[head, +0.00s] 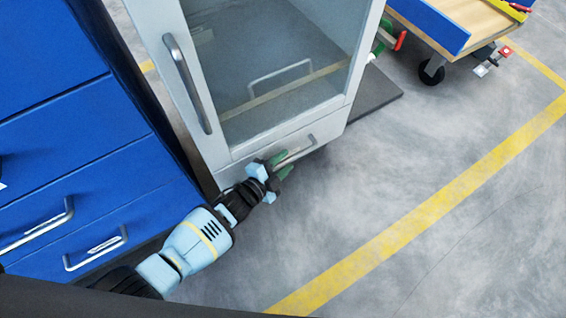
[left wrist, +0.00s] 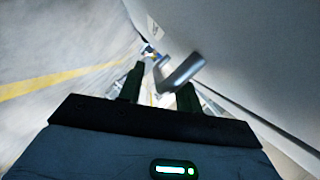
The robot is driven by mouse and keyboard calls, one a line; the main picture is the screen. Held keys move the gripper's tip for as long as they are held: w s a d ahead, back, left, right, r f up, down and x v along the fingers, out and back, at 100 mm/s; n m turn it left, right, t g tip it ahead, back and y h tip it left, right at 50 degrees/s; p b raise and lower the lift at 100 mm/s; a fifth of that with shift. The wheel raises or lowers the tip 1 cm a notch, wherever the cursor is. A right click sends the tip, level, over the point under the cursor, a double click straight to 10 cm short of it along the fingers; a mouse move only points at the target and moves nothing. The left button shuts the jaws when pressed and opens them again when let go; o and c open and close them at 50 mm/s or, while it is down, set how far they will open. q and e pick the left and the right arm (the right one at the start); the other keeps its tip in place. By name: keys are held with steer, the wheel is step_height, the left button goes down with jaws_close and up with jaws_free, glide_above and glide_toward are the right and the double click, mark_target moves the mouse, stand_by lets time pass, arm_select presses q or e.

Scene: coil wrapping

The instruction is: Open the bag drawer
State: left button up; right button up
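The bag drawer (head: 240,165) is the low light-grey front at the bottom of the glass-door cabinet, and it looks flush with the cabinet. Its grey bar handle (head: 302,151) runs across the front. My left gripper (head: 282,165) is at the left part of this handle. In the left wrist view my left gripper (left wrist: 160,82) has its dark fingers apart. The handle (left wrist: 182,71) there reaches into the space in front of and between the fingers; I cannot tell whether it touches them. My right gripper is out of view.
The glass door (head: 270,60) above has a tall vertical handle (head: 187,82). A blue drawer cabinet (head: 75,140) stands close on the left. A cart with a blue side (head: 430,22) is at the top right. The floor (head: 400,150) right of the drawer is clear.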

arm_select(q)
steer(key=shift+w, duration=0.1)
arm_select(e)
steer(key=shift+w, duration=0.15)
arm_select(q)
steer(key=c, duration=0.6)
jaws_close()
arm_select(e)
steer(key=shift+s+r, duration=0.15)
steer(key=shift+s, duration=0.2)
arm_select(q)
steer(key=shift+d, duration=0.1)
